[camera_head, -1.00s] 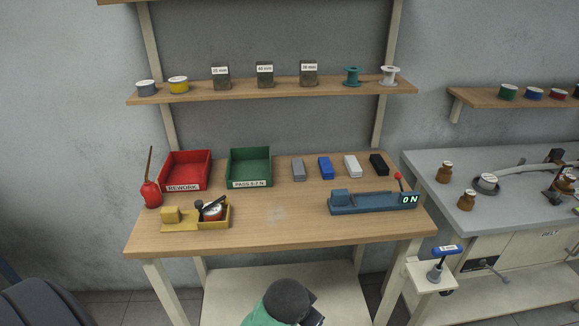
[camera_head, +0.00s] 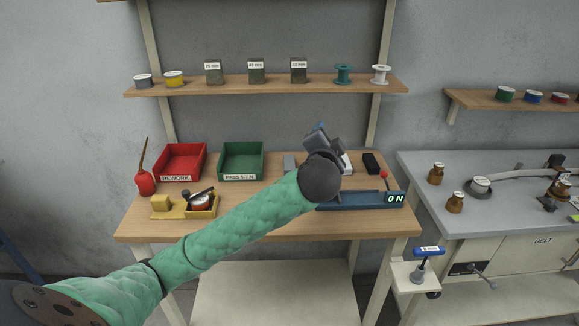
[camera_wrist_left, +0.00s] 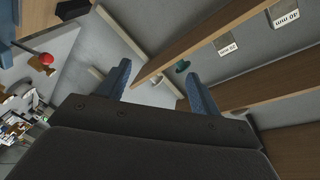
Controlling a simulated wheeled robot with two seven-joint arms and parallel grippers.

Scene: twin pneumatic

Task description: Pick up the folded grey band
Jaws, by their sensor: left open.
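The grey band is not visible in that view. My right gripper is not in view.
A white band (camera_head: 347,163) and a black band (camera_head: 371,163) lie to the right; the blue one is hidden behind my gripper. The green tray (camera_head: 241,176), red tray (camera_head: 178,177) and blue gauge (camera_head: 350,201) stand nearby. A shelf (camera_head: 270,86) hangs above.

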